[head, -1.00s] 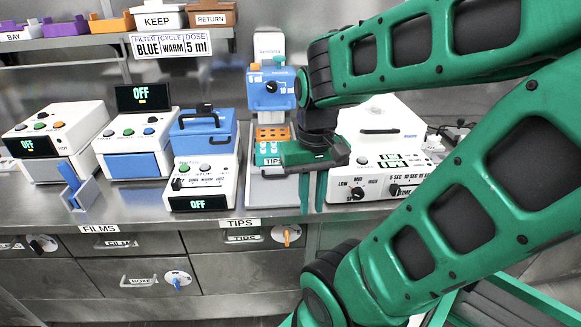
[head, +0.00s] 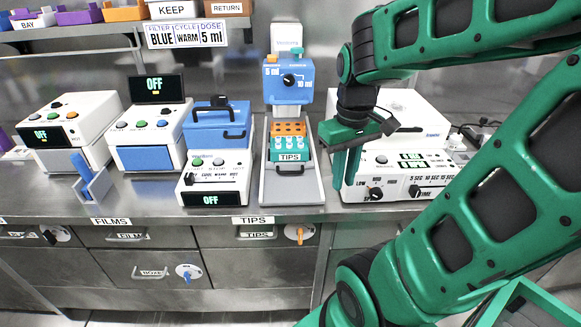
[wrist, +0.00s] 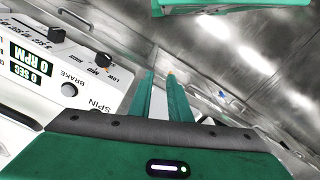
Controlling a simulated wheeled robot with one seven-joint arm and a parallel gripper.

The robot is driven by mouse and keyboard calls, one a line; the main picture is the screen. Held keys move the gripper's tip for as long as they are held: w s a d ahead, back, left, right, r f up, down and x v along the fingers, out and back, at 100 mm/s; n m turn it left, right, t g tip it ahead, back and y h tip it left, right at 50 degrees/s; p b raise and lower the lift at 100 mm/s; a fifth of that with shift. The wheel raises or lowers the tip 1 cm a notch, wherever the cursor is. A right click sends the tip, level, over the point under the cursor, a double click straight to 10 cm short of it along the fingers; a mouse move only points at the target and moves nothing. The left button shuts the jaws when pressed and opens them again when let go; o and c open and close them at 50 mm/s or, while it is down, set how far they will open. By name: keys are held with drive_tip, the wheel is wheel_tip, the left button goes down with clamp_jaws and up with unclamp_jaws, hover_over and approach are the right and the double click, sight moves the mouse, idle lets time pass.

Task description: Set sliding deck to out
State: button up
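The sliding deck (head: 290,170) is a small carriage with a dark handle and a TIPS label at its front. A bare stretch of tray shows in front of the handle. My gripper (head: 347,172) is right of the deck, apart from it, with fingers pointing down before the white spinner. In the wrist view the fingers (wrist: 162,98) are slightly apart with nothing between them; the deck cannot be made out there.
The white spinner (head: 385,160) with knobs stands close right of the tray. A blue-lidded white device (head: 214,150) stands on its left. A blue holder (head: 91,180) sits near the bench front. Drawers labelled TIPS (head: 256,234) are below. Bench in front of the tray is narrow.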

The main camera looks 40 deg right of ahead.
drive_tip(key=w+d+n, duration=0.1)
drive_tip(key=w+n, duration=0.7)
drive_tip(key=w, duration=0.4)
drive_tip(key=n+t, duration=0.1)
drive_tip(key=n, duration=0.5)
approach(292, 172)
drive_tip(key=shift+h, duration=0.3)
drive_tip(key=f, duration=0.5)
drive_tip(key=w+f, duration=0.1)
drive_tip(key=f, duration=0.1)
drive_tip(key=shift+d+f, duration=0.2)
clamp_jaws()
